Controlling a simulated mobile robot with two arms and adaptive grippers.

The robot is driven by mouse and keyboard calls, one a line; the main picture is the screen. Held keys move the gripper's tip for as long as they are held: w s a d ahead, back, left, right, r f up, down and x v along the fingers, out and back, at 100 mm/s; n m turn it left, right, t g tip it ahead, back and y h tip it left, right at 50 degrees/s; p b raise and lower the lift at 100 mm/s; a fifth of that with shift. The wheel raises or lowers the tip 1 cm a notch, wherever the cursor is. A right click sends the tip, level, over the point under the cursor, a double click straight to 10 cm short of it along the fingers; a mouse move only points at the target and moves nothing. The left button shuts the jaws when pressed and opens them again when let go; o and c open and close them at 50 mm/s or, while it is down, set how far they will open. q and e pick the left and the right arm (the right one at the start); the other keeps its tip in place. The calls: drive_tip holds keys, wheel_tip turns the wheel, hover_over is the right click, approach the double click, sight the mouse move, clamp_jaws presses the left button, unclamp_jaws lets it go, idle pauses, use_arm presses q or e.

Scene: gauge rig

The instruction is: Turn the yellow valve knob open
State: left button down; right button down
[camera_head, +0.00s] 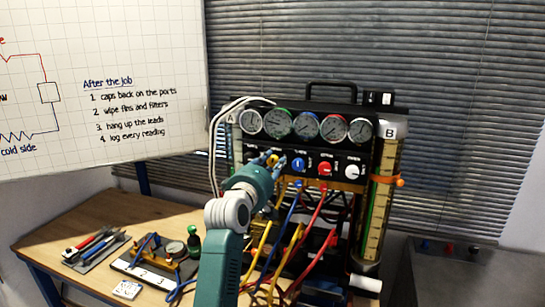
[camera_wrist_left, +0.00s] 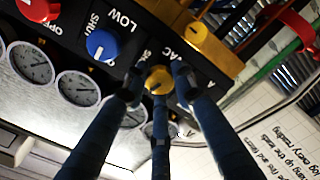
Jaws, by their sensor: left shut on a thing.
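The yellow valve knob (camera_wrist_left: 158,79) is on the black panel of the gauge rig, in the middle of the left wrist view. My left gripper (camera_wrist_left: 158,88) has its dark fingers around this knob, shut on it. In the head view my left gripper (camera_head: 274,161) reaches the left part of the panel and mostly hides the yellow knob. To its right sit a blue knob (camera_head: 298,164), a red knob (camera_head: 324,168) and a white knob (camera_head: 352,172). The blue knob (camera_wrist_left: 102,45) also shows beside my fingers in the left wrist view. My right gripper is not in view.
Several round gauges (camera_head: 306,125) line the panel above the knobs. Yellow, blue and red hoses (camera_head: 314,228) hang below it. A clear column marked B (camera_head: 384,205) with an orange clamp stands at right. A tool tray (camera_head: 95,250) lies on the wooden table (camera_head: 65,222) at left.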

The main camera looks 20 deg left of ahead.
use_arm(q)
drive_tip(key=shift+a+r+n+p, duration=0.1)
drive_tip(key=shift+r+n+p, duration=0.05)
drive_tip(key=shift+n+p, duration=0.45)
drive_tip(key=shift+a+r+n+p, duration=0.15)
drive_tip(key=shift+n+p, duration=0.2)
drive_tip(key=shift+n, duration=0.45)
drive_tip(key=c, duration=1.6)
unclamp_jaws()
drive_tip(key=shift+o, duration=1)
drive_tip(key=shift+a+f, duration=0.1)
drive_tip(key=shift+f, duration=0.1)
